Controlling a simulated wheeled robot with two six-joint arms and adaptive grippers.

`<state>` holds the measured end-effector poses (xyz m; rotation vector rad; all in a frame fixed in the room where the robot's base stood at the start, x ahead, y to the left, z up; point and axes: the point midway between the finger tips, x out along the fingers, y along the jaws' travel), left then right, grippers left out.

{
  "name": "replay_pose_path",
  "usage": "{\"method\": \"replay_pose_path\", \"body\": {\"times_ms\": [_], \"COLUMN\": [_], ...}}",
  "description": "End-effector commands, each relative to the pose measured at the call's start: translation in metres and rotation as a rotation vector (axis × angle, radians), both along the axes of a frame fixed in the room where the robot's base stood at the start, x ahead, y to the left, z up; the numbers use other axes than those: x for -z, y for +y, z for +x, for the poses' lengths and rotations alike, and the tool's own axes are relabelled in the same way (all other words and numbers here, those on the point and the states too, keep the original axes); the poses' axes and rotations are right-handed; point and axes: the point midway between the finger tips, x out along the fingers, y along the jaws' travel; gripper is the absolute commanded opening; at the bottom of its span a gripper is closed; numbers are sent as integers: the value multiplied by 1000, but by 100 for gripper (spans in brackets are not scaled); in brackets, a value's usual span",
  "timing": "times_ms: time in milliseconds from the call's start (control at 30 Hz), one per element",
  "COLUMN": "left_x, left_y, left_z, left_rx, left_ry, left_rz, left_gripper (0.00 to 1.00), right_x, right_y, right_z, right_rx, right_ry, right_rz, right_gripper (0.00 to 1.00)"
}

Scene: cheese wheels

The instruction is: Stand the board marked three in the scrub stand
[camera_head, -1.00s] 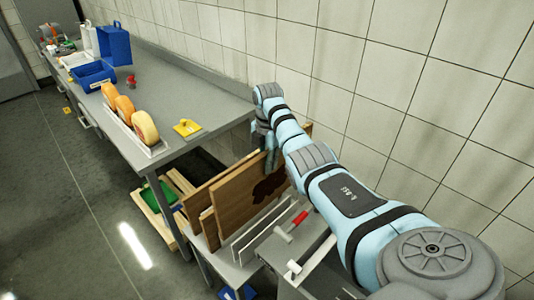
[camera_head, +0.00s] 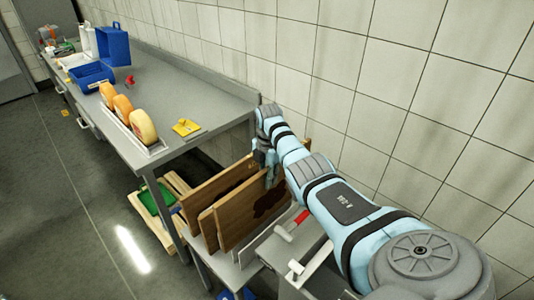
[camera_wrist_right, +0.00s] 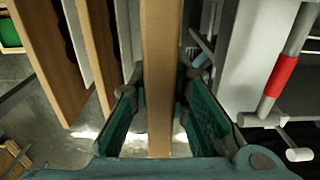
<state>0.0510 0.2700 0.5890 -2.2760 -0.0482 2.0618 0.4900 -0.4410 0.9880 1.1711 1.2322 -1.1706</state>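Several brown wooden boards stand on edge at the lower middle of the head view. The front one (camera_head: 245,222) has a dark patch, and two more (camera_head: 205,195) stand behind it at the left. I cannot read a number on any of them. My right gripper (camera_head: 267,168) is at the front board's upper edge. In the right wrist view a board (camera_wrist_right: 160,60) runs edge-on between the fingers of my right gripper (camera_wrist_right: 160,108); the fingers look apart, with narrow gaps beside it. I cannot single out the scrub stand. My left gripper is out of view.
A white panel (camera_head: 247,249) and a red-banded handle (camera_head: 291,226) are close to the front board. A grey bench (camera_head: 190,92) bears cheese wheels (camera_head: 142,126), a yellow item (camera_head: 185,127) and blue bins (camera_head: 92,75).

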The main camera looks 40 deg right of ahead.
Motion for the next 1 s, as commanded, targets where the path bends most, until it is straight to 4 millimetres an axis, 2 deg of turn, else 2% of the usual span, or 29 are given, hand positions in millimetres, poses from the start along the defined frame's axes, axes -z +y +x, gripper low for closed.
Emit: {"method": "replay_pose_path", "body": {"times_ms": [33, 100, 133, 433, 533, 700, 800, 1000], "left_x": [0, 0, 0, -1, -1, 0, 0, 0], "left_y": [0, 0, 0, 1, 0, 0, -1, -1], "left_z": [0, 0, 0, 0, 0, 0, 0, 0], "left_rx": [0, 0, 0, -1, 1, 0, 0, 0], "left_ry": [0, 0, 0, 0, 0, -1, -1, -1], "left_rz": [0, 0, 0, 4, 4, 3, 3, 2], "left_gripper": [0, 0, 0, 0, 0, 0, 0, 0], "right_x": [-1, -1, 0, -2, -17, -55, -71, -77], "right_y": [0, 0, -1, -1, -1, 0, 1, 1], "right_z": [0, 0, 0, -1, 0, -1, -1, -2], "right_rx": [0, 0, 0, 0, -1, 0, 0, 0], "right_ry": [-1, -1, 0, 1, -2, -3, -2, -1], "right_rz": [0, 0, 0, 1, -1, -2, -1, -1], "right_gripper": [26, 37, 38, 38, 38, 38, 38, 38]}}
